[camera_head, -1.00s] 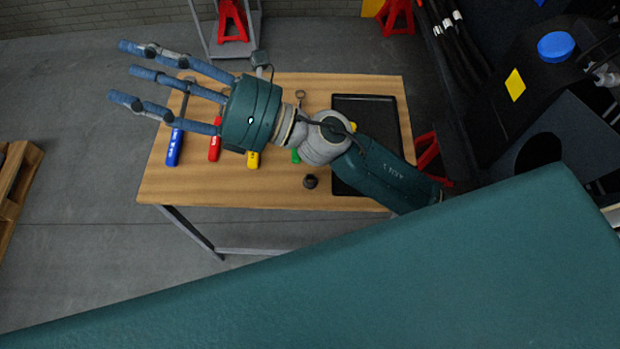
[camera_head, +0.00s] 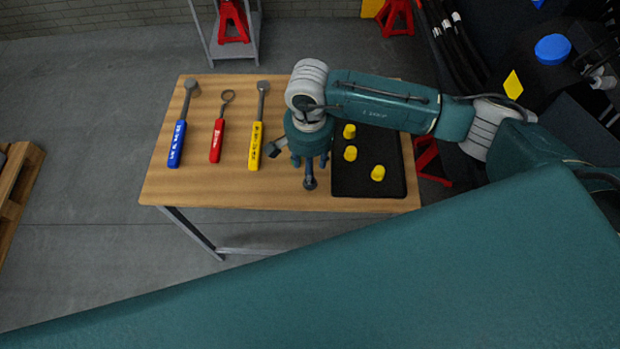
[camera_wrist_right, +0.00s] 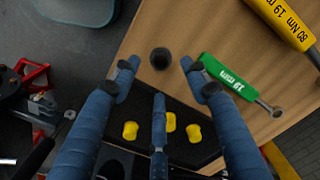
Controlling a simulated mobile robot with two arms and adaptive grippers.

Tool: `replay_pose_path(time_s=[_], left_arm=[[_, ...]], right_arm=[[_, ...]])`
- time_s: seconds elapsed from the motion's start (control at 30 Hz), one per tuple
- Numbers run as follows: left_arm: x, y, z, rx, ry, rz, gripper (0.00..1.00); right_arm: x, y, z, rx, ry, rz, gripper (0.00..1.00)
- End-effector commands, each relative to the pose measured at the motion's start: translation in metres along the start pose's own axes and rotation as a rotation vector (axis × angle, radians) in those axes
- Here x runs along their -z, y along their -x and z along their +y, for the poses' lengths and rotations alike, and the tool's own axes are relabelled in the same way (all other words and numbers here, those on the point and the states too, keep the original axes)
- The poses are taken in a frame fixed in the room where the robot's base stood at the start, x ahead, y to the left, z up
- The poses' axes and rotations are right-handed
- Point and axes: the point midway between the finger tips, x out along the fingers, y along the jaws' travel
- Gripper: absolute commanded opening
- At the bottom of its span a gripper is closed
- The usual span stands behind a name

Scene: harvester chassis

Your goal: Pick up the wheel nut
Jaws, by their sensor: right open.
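The wheel nut, a small dark round piece (camera_wrist_right: 160,58), lies on the wooden table top (camera_wrist_right: 200,25) in the right wrist view. In the head view a finger of my right gripper (camera_head: 303,165) overlaps its spot, so I cannot clearly tell nut from finger there. The right gripper points down over the table. In the right wrist view the right gripper (camera_wrist_right: 159,77) has its three fingers spread, with nothing between them. The nut shows just beyond the gap between the two outer fingertips, and no contact shows. My left gripper is not in view.
A black tray (camera_head: 393,183) with yellow pieces (camera_head: 377,173) is right of the gripper. Blue (camera_head: 177,145), red (camera_head: 217,140) and yellow (camera_head: 256,145) handled tools lie left. A green-handled tool (camera_wrist_right: 222,75) lies near the nut. The table's front left is clear.

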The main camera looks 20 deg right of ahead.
Motion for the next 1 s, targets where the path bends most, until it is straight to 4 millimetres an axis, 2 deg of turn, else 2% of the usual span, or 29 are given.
replay_pose_path(time_s=[0.17, 0.27, 0.37, 0.5, 0.77, 0.83, 1.0], left_arm=[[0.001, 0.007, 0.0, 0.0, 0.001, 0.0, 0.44], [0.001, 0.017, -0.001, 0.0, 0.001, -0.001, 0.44], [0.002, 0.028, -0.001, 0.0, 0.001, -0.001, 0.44], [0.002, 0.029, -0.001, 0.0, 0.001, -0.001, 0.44], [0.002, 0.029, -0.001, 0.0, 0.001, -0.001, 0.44], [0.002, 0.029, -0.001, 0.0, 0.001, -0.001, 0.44], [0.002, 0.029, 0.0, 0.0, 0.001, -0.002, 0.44]], right_arm=[[0.0, -0.012, 0.001, -0.001, -0.001, -0.002, 0.45], [0.0, -0.022, 0.002, -0.004, -0.002, -0.004, 0.45], [0.001, -0.038, 0.002, -0.004, -0.003, -0.004, 0.45], [0.002, -0.057, 0.0, -0.001, -0.002, -0.003, 0.45], [0.002, -0.062, 0.0, 0.002, 0.0, -0.002, 0.45], [0.002, -0.062, 0.0, 0.002, 0.0, -0.002, 0.37], [0.002, -0.062, 0.0, 0.002, -0.001, -0.002, 0.04]])
